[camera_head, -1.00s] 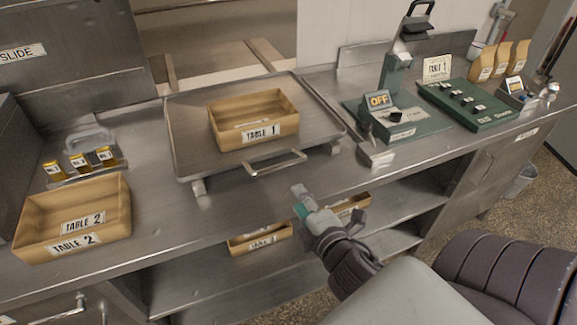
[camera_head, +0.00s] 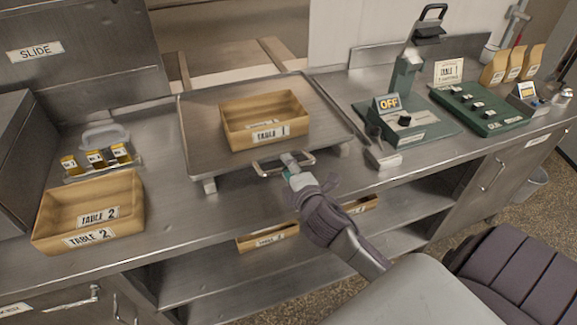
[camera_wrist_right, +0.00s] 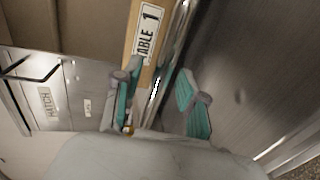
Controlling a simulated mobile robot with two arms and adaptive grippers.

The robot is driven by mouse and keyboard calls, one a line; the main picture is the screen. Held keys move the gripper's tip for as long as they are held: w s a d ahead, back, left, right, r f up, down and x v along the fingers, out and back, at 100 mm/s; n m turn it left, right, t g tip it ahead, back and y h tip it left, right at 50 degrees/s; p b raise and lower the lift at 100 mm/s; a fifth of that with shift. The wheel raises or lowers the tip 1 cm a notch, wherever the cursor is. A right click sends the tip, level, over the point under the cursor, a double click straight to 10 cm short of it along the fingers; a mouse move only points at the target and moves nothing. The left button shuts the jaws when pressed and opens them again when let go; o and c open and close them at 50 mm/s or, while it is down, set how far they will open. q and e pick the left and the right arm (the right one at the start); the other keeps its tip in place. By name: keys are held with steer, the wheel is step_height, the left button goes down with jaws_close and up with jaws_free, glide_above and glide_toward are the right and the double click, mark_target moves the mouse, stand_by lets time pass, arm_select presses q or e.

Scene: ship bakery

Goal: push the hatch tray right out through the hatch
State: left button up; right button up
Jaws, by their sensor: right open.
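The hatch tray (camera_head: 200,150) is a flat metal tray on short feet on the steel counter, with a bar handle (camera_head: 268,173) along its front. A wooden box (camera_head: 235,133) labelled TABLE 1 sits on it. The hatch opening (camera_head: 235,20) is behind the tray, with pale rails leading through it. My right gripper (camera_head: 292,164) is open at the right part of the handle. In the right wrist view its teal fingers (camera_wrist_right: 162,97) stand on either side of a shiny metal bar; I cannot tell whether they touch it. My left gripper is not in view.
A wooden TABLE 2 box (camera_head: 60,215) and a small rack of yellow-labelled pieces (camera_head: 97,160) are to the left. A green device reading OFF (camera_head: 410,125) and a green panel (camera_head: 485,110) are to the right. An open shelf (camera_head: 200,275) lies below the counter.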

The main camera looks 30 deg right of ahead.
jaws_close()
stand_by(0.4)
